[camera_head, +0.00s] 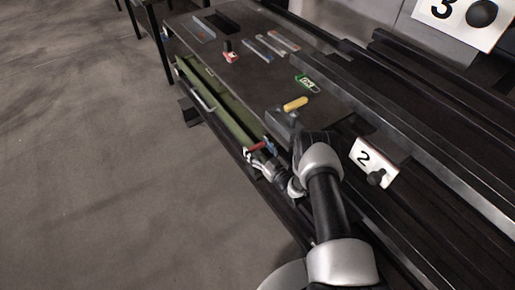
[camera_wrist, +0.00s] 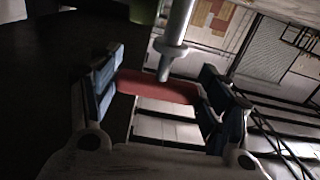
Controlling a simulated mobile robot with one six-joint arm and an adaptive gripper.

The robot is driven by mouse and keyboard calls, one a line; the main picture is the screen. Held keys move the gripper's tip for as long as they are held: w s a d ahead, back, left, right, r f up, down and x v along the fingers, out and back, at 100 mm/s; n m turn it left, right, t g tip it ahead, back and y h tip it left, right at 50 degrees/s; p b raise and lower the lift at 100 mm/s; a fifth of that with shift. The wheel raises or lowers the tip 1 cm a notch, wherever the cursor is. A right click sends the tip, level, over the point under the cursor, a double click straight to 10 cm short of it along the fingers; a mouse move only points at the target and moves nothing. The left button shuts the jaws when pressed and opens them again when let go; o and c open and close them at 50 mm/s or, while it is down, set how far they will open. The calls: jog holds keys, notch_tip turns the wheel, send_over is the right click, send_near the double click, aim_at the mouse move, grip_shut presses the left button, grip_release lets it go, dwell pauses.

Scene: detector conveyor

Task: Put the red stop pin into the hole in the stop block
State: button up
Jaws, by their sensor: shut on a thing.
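The red stop pin (camera_wrist: 150,88) lies crosswise between the blue-padded fingers of my gripper (camera_wrist: 158,95) in the wrist view. A grey metal rod with a collar (camera_wrist: 176,45) meets the red bar and runs up out of view. It looks like the pin's shaft, but I cannot be sure. In the head view the red pin (camera_head: 257,147) shows small at my gripper (camera_head: 258,153), just off the front edge of the table. A grey block (camera_head: 284,118) on the table near my wrist may be the stop block. I cannot make out its hole.
On the dark table (camera_head: 215,75) are a yellow piece (camera_head: 296,104), a green sign (camera_head: 307,83), a red-and-white block (camera_head: 230,56) and flat bars (camera_head: 264,48). Conveyor rails (camera_head: 430,130) lie right.

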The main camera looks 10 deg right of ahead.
jog(key=shift+f, duration=0.55)
jog(key=o, duration=1.3)
jog(key=shift+f, duration=0.1)
notch_tip(320, 180, up, 10)
jog(key=shift+r, duration=0.1)
